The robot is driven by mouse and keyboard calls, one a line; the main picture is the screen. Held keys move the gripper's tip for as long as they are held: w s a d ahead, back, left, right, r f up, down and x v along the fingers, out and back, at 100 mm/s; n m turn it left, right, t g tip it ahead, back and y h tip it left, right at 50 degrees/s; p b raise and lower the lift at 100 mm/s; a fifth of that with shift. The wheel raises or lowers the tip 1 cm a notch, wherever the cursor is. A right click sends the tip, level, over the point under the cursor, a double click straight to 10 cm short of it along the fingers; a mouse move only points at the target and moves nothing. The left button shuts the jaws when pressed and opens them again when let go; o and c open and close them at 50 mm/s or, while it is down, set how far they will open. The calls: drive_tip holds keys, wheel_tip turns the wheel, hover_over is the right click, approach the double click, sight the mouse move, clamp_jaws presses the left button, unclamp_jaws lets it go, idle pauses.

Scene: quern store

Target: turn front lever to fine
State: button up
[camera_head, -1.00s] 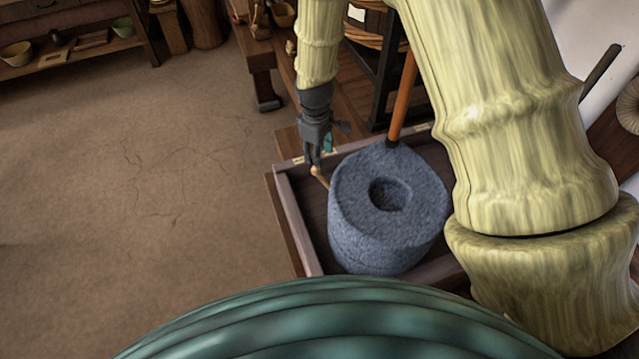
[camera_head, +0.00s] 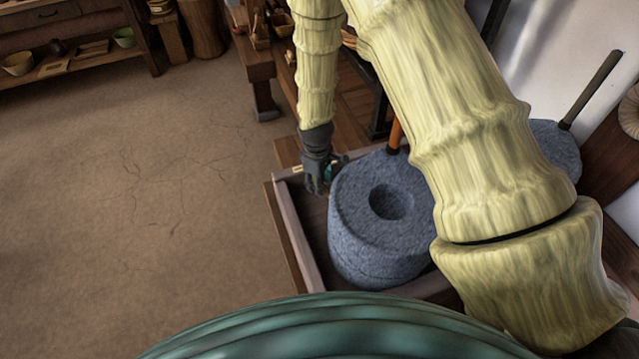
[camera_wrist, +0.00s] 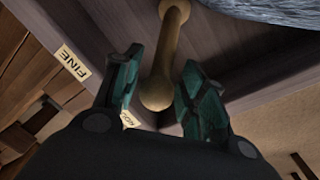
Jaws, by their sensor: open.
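The front lever (camera_wrist: 171,48) is a light wooden rod with a round knob at its end, seen in the wrist view. My gripper (camera_wrist: 152,82) is open, its two green-padded fingers on either side of the knob, with no clear contact. A label reading FINE (camera_wrist: 71,66) is fixed on the tray's rim, left of the lever; a second label (camera_wrist: 130,119) is partly hidden behind the left finger. In the head view my gripper (camera_head: 317,187) is low at the tray's left side beside the grey quern stone (camera_head: 349,222), and the lever is hidden there.
A wooden tray (camera_head: 297,236) surrounds the quern stone. An orange upright handle (camera_head: 395,136) stands at the stone's back edge, close to my arm. Another grey stone (camera_head: 556,146) with a dark handle is at the right. The floor on the left is clear.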

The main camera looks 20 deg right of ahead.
drive_tip(key=shift+f, duration=0.8)
clamp_jaws()
drive_tip(key=shift+w, duration=0.1)
